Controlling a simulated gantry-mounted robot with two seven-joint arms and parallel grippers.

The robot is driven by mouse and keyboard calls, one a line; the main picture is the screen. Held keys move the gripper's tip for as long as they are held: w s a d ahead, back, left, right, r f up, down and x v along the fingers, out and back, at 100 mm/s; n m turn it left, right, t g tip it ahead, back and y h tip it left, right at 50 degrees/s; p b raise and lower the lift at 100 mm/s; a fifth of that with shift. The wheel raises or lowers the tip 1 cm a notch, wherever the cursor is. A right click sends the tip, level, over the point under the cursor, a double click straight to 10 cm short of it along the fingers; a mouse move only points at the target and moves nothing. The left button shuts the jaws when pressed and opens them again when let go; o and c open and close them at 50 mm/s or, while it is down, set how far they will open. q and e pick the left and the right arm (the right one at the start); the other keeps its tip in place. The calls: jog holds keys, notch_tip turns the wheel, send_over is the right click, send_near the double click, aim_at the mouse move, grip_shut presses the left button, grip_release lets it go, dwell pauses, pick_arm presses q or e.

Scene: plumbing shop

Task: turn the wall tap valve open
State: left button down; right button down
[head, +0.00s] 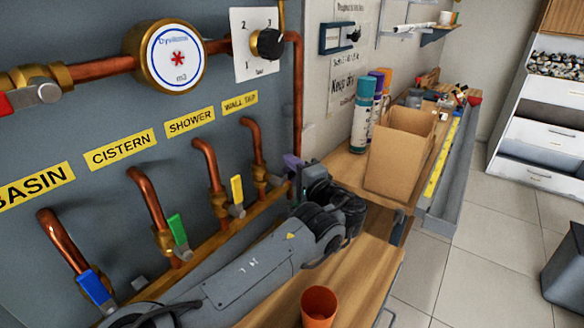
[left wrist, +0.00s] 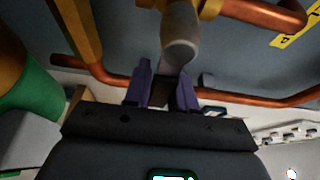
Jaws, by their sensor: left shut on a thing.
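The wall tap valve (head: 260,182) is a brass body on the copper pipe under the yellow WALL TAP label (head: 240,102), the farthest right of the row. My left gripper (head: 291,164) is at this valve, with its purple fingers beside it. In the left wrist view the brass valve body (left wrist: 208,9) is at the top, with a grey lever (left wrist: 180,40) reaching down towards the purple fingers (left wrist: 163,88). The fingers are shut on the lever's end, which they partly hide. In the head view my gripper hides most of the lever. My right gripper is not in view.
The shower valve with a yellow handle (head: 237,190), cistern valve with a green handle (head: 178,231) and basin valve with a blue handle (head: 94,287) stand to the left. A cardboard box (head: 396,160) and spray cans (head: 361,125) are on the bench to the right. An orange cup (head: 318,307) is in front.

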pick_arm(q)
jog(key=shift+s+a+r+n+t+y+b, duration=0.15)
jog(key=shift+r+n+t+y+b, duration=0.35)
jog(key=shift+n+b, duration=1)
jog(key=shift+s+a+r+n+t+y+b, duration=0.15)
jog(key=shift+r+n+b, duration=0.7)
jog(key=shift+b, duration=1.1)
jog(key=shift+s+a+r+n+t+y+b, duration=0.15)
jog(key=shift+r+n+t+y+b, duration=0.2)
jog(key=shift+n+b, duration=1.2)
jog(key=shift+r, duration=0.15)
jog(key=c, duration=1)
grip_release()
jog(key=shift+d, duration=0.1)
